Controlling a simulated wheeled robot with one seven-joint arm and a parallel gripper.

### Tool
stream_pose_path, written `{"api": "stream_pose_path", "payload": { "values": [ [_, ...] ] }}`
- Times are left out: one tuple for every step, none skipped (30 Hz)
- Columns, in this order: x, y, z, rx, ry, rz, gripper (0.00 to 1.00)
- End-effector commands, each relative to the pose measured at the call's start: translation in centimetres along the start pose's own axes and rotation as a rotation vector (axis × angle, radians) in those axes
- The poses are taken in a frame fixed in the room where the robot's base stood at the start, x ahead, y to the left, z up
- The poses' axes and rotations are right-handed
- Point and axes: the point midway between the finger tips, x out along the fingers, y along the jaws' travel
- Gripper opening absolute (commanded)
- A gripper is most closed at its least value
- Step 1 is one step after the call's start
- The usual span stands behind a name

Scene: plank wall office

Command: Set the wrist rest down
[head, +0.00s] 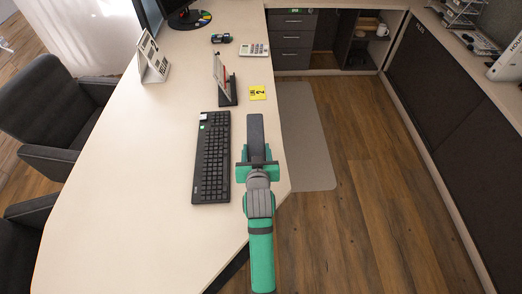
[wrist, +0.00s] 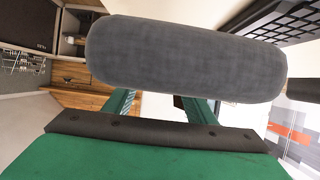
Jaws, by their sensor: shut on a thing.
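The wrist rest (head: 256,132) is a dark grey padded bar. In the head view it points away from me, to the right of the keyboard and over the desk's right edge area. In the wrist view the wrist rest (wrist: 185,58) fills the upper middle, across the green fingers. My gripper (head: 257,166) is shut on its near end. I cannot tell whether the wrist rest touches the desk. The black keyboard (head: 211,160) lies on the pale desk (head: 130,190), close to the left of my gripper.
Chairs (head: 60,115) stand at the left; wooden floor (head: 365,170) lies right.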

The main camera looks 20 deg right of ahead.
Motion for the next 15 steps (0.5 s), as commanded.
{"api": "stream_pose_path", "payload": {
  "values": [
    [1.2, 0.2, -0.1, 0.001, 0.001, 0.0, 0.23],
    [1.9, 0.3, -0.1, 0.001, 0.001, 0.0, 0.23],
    [2.7, 0.5, 0.4, 0.0, -0.002, 0.0, 0.23],
    [3.3, 0.6, 0.8, 0.0, -0.002, 0.0, 0.23],
    [3.9, 0.8, 1.1, 0.001, -0.002, 0.0, 0.23],
    [4.6, 1.0, 1.5, 0.001, -0.002, 0.001, 0.23],
    [5.2, 1.1, 1.8, 0.002, -0.002, 0.002, 0.23],
    [5.7, 1.2, 2.1, 0.002, -0.001, 0.003, 0.23],
    [6.2, 1.4, 2.4, 0.002, -0.002, 0.003, 0.23],
    [6.6, 1.5, 2.6, 0.002, -0.001, 0.004, 0.23],
    [7.0, 1.6, 2.8, 0.002, 0.0, 0.004, 0.23],
    [7.3, 1.7, 2.9, 0.002, 0.0, 0.005, 0.23],
    [7.5, 1.8, 3.0, 0.002, 0.001, 0.005, 0.23],
    [7.7, 1.8, 3.2, 0.002, 0.001, 0.005, 0.23],
    [7.9, 1.9, 3.2, 0.002, 0.001, 0.005, 0.23]
  ]
}}
